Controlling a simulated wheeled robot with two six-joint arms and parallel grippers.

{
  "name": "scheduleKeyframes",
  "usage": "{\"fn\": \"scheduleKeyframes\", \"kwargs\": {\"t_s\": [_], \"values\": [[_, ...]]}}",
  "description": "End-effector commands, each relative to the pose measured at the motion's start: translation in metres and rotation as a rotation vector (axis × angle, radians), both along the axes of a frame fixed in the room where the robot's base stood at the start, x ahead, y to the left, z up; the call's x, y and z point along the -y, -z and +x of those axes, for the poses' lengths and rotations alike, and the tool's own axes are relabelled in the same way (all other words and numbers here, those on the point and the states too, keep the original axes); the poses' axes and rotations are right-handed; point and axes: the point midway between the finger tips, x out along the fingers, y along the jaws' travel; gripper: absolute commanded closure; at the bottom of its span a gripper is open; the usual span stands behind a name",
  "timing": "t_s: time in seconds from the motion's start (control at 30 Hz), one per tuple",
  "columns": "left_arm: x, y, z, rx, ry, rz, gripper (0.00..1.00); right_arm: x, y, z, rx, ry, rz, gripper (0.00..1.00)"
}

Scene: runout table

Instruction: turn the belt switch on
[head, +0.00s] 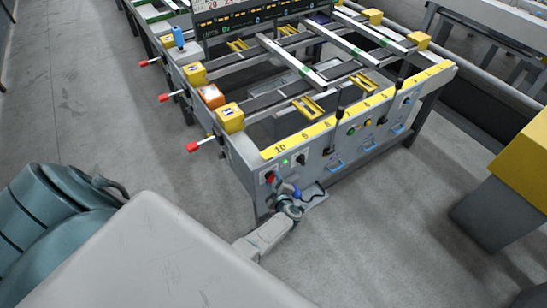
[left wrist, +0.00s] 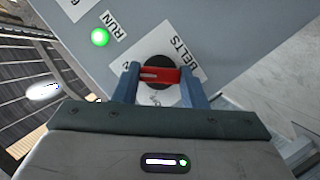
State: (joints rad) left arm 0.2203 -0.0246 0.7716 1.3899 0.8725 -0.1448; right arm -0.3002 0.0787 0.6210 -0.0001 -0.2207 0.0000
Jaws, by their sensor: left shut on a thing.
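The belt switch is a red handle (left wrist: 160,75) on a round black base, beside a white label reading BELTS (left wrist: 183,57) on the grey panel. In the left wrist view the two blue fingers of my left gripper (left wrist: 160,84) stand on either side of the red handle and are shut on it. In the head view the red switch (head: 270,177) is at the near left corner of the table's front panel, with my left gripper (head: 281,188) at it. The fingers hide the handle's ends. My right gripper is not in view.
A green RUN light (left wrist: 100,37) glows on the panel. The front panel (head: 345,140) also carries buttons, black levers and blue handles. Red-tipped rods (head: 192,147) stick out of the table's left side. A yellow-topped grey block (head: 525,165) stands at right. Floor between is clear.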

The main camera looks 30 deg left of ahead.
Motion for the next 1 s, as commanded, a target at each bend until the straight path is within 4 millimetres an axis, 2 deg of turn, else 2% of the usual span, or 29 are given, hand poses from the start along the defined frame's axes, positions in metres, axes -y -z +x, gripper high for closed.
{"fn": "scheduleKeyframes", "kwargs": {"t_s": [0.2,0.7,0.73,0.8,1.0], "values": [[0.0005,0.0001,-0.0004,-0.056,-0.001,0.02,0.85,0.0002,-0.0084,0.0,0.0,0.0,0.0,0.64],[0.0003,0.001,-0.0005,-0.071,0.0,0.028,0.85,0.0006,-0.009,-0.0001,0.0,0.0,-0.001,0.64],[0.0004,0.0011,-0.0006,-0.071,0.0,0.028,0.56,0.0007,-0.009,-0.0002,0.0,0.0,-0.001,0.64],[0.0004,0.001,-0.0004,-0.07,0.0,0.027,0.42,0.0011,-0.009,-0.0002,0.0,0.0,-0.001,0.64],[0.0003,0.0003,0.0001,-0.069,-0.001,0.028,0.4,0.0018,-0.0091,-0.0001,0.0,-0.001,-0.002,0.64]]}}
